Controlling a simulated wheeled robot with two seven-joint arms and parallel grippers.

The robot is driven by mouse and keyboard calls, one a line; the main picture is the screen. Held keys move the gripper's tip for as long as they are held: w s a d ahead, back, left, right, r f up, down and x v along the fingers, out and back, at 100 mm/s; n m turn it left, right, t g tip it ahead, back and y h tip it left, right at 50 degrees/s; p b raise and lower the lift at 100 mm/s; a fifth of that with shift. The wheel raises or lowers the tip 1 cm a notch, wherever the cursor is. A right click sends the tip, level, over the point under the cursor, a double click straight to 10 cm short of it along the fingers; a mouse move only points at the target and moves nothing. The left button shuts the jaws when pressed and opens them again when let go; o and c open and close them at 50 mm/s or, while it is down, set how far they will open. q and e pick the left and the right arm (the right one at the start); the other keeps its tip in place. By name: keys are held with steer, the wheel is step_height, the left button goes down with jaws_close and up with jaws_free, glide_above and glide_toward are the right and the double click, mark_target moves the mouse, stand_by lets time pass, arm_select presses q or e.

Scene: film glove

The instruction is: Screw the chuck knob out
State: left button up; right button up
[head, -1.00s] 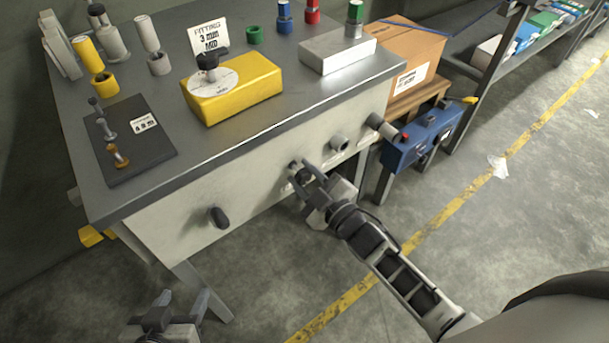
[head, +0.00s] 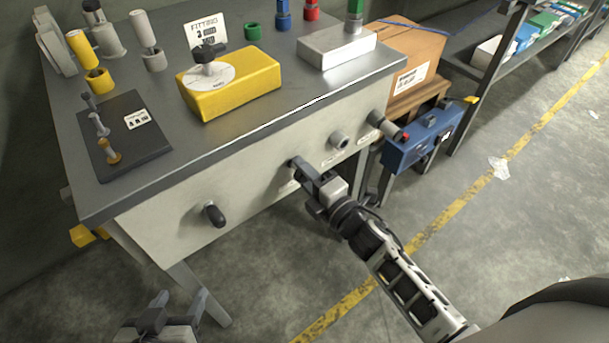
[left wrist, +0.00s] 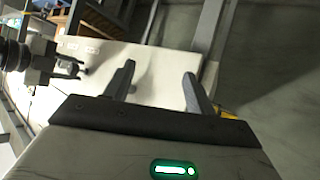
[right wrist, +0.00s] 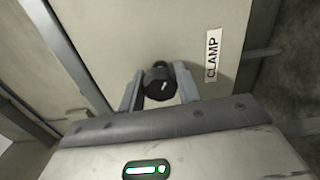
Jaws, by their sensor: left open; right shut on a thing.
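A black knob with a white mark (right wrist: 159,84) sits on the pale front panel (head: 255,180), beside a label reading CLAMP (right wrist: 211,54). My right gripper (right wrist: 159,76) is shut on this knob, one finger on either side. In the head view my right gripper (head: 303,174) reaches the front panel and hides most of the knob. I cannot tell how far the knob stands out. My left gripper (head: 177,300) is open and empty, low in front of the bench; its fingers (left wrist: 158,82) also show apart in the left wrist view.
Another black knob (head: 214,215) sticks out of the panel at left; grey fittings (head: 339,140) sit at right. The bench top carries a yellow block (head: 235,90) with a dial and black handle, and a dark board (head: 120,140). A blue box (head: 425,138) stands at right.

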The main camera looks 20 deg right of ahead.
steer(key=shift+w+r+n+b, duration=0.15)
steer(key=shift+n+b, duration=0.2)
steer(key=shift+n, duration=0.65)
steer(key=shift+n+b, duration=0.35)
steer(key=shift+n, duration=0.55)
steer(key=n+b, duration=0.1)
steer(key=n, duration=0.1)
steer(key=shift+n, duration=0.4)
steer(key=n+b, duration=0.1)
steer(key=n, duration=0.2)
steer(key=shift+a+r, duration=0.1)
steer(key=n+b, duration=0.1)
steer(key=n, duration=0.1)
steer(key=shift+n, duration=0.4)
arm_select(q)
steer(key=shift+d+f+t, duration=0.25)
steer(key=shift+f+t, duration=0.05)
steer(key=shift+f, duration=0.65)
arm_select(e)
steer(key=shift+r+n, duration=0.1)
steer(key=shift+n, duration=0.2)
